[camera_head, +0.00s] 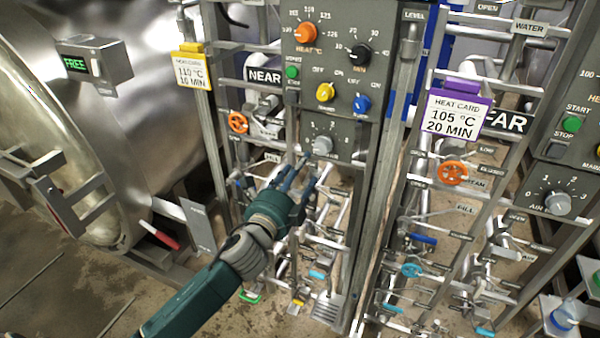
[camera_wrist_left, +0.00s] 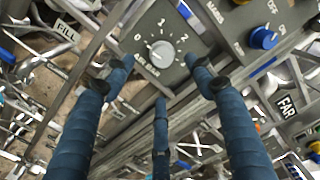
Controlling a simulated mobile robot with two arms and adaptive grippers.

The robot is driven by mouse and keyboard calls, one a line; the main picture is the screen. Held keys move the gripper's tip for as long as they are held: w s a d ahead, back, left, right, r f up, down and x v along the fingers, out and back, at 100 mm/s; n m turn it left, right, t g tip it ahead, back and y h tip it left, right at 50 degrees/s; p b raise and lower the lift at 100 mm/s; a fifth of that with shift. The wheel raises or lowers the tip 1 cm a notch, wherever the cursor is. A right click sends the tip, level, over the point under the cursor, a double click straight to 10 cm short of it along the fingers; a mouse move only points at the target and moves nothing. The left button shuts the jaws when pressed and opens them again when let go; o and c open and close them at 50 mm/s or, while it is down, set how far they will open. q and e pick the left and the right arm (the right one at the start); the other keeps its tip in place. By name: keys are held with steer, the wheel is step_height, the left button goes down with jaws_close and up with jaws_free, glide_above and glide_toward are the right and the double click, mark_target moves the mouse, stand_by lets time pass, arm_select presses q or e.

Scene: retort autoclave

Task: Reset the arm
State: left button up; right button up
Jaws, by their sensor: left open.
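My left gripper (camera_head: 298,178) reaches in from the lower left in the head view. Its blue fingers are open and empty, just below the grey AIR dial (camera_head: 323,145) of the near panel. In the left wrist view the fingers (camera_wrist_left: 160,85) are spread, with the same AIR dial (camera_wrist_left: 161,52) between and beyond them. The dial's scale shows 0, 1, 2 and more; its pointer seems to be near 0. I cannot tell whether any finger touches the dial. My right gripper is not in view.
The near panel (camera_head: 300,70) has orange, black, green, yellow and blue controls. Orange handwheels (camera_head: 238,122) and pipes crowd around it. A yellow heat card (camera_head: 191,72) and a purple heat card (camera_head: 455,115) hang nearby. A large steel vessel (camera_head: 130,140) stands at left, with bare floor below.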

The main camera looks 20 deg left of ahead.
arm_select(q)
steer(key=shift+f, duration=0.1)
step_height(320, 180, down, 23)
steer(key=s+a+n+g+y+b, duration=0.1)
steer(key=s+a+n+g+b, duration=0.15)
steer(key=n+g, duration=0.2)
steer(key=s+f+n+g, duration=0.15)
steer(key=s+f, duration=0.25)
steer(key=f, duration=0.4)
steer(key=s+a+f+n+g, duration=0.1)
steer(key=s+f+n, duration=0.1)
steer(key=s+f, duration=0.35)
steer(key=s+f+n+g, duration=0.1)
steer(key=s+f+g, duration=0.15)
steer(key=f, duration=0.65)
steer(key=s+f+n+g+b, duration=0.25)
steer(key=s+f+n, duration=0.25)
steer(key=s+f, duration=1.3)
steer(key=s+d+f+n+g, duration=0.1)
steer(key=s+f, duration=0.1)
steer(key=s, duration=0.6)
steer(key=s+d+f+n+g, duration=0.1)
steer(key=s+f+n+g, duration=0.1)
steer(key=s, duration=0.6)
steer(key=s+d+f+n+g+b, duration=0.1)
steer(key=s+d+f+g, duration=0.1)
steer(key=s, duration=0.6)
steer(key=shift+s+f+n, duration=0.3)
steer(key=shift+f+n, duration=0.1)
steer(key=shift+f, duration=0.45)
